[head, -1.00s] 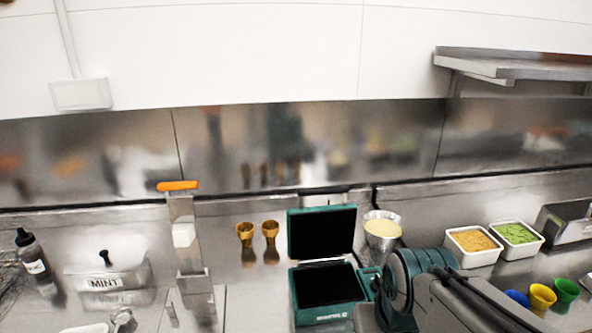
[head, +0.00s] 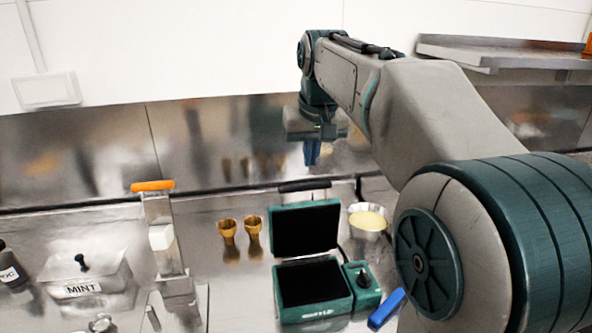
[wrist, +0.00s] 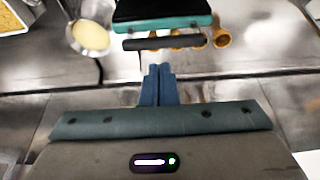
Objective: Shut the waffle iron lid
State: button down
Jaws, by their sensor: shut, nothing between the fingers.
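The waffle iron (head: 312,290) is a dark green box with black plates on the steel counter. Its lid (head: 306,228) stands open, raised at the back, with a dark handle (head: 304,186) along its top edge. My gripper (head: 312,154) is above and behind the lid, pointing down, its blue fingers together and empty. In the wrist view the fingers (wrist: 158,72) are shut just short of the lid's handle (wrist: 165,42), apart from it as far as I can tell.
A steel bowl of batter (head: 369,219) stands right of the lid. Two golden cups (head: 240,232) stand to its left, with an orange-handled dispenser (head: 158,225) farther left. A blue object (head: 387,309) lies at the front right. The steel back wall (head: 220,150) is behind my gripper.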

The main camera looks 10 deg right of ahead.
jog(key=w+r, duration=0.3)
jog(key=w, duration=0.1)
jog(key=x, duration=1)
jog(key=s+p, duration=0.1)
jog(key=s, duration=0.3)
jog(key=shift+d, duration=0.1)
